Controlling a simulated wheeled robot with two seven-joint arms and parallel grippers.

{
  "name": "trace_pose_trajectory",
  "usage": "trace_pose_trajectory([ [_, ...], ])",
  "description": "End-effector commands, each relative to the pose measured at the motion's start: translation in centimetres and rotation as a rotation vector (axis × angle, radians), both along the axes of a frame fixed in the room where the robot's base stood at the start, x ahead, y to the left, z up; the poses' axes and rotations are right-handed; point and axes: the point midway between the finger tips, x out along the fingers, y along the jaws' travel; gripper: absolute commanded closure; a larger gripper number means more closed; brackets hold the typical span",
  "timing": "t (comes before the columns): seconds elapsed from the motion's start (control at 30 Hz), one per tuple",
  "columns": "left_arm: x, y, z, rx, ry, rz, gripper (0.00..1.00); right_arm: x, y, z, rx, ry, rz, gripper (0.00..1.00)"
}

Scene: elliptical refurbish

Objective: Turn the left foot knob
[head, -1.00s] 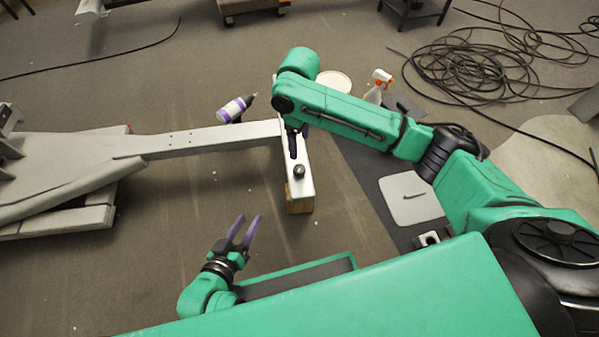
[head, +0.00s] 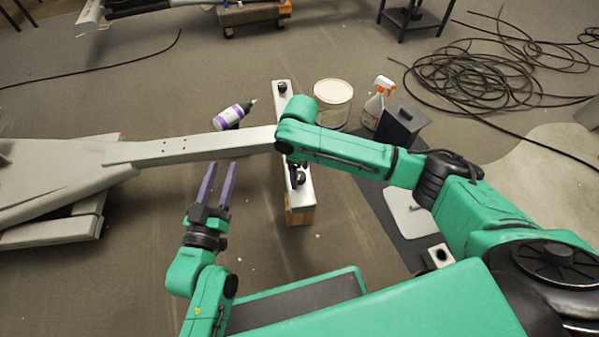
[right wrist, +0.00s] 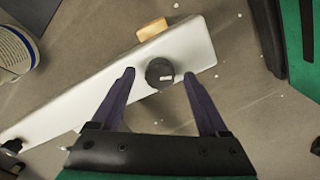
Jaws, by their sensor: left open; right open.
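A light-grey crossbar (head: 283,128) lies across the end of the long beam. A dark round knob (head: 282,88) stands on its far end; a second dark knob (head: 299,178) is at its near end, partly hidden by my right gripper. In the right wrist view the near knob (right wrist: 160,73) lies between my right gripper's open fingertips (right wrist: 159,72), with gaps at both sides; whether they reach down around it I cannot tell. The far knob (right wrist: 12,147) shows at lower left. My left gripper (head: 222,164) is open and empty, left of the crossbar and below the beam.
The grey beam (head: 190,149) runs left to the machine's frame. A wooden block (head: 300,215) supports the crossbar's near end. Coiled cable (head: 485,80) lies at upper right.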

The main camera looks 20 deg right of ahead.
Motion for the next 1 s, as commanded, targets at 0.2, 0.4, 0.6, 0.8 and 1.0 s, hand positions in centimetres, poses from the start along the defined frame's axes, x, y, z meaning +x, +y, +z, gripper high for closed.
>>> trace_pose_trajectory([
  [0.2, 0.4, 0.1, 1.1, -0.005, -0.032, 0.005, 0.5, 0.0, 0.0, -0.2, 0.0, 0.0, 0.0, 0.22],
  [0.4, 0.4, 0.1, 1.1, -0.005, -0.031, 0.004, 0.5, 0.0, 0.0, -0.2, 0.0, 0.0, 0.0, 0.49],
  [0.6, 0.4, 0.1, 1.1, -0.005, -0.031, 0.003, 0.5, 0.0, 0.0, -0.2, 0.001, -0.001, 0.0, 1.0],
  [0.8, 0.3, 0.0, 1.0, -0.006, -0.025, 0.003, 0.5, 0.0, 0.0, -0.1, 0.001, -0.001, -0.003, 1.0],
  [1.0, -0.5, -0.2, -1.3, 0.004, 0.049, -0.007, 0.5, 0.0, 0.0, 0.0, 0.001, -0.001, -0.016, 1.0],
])
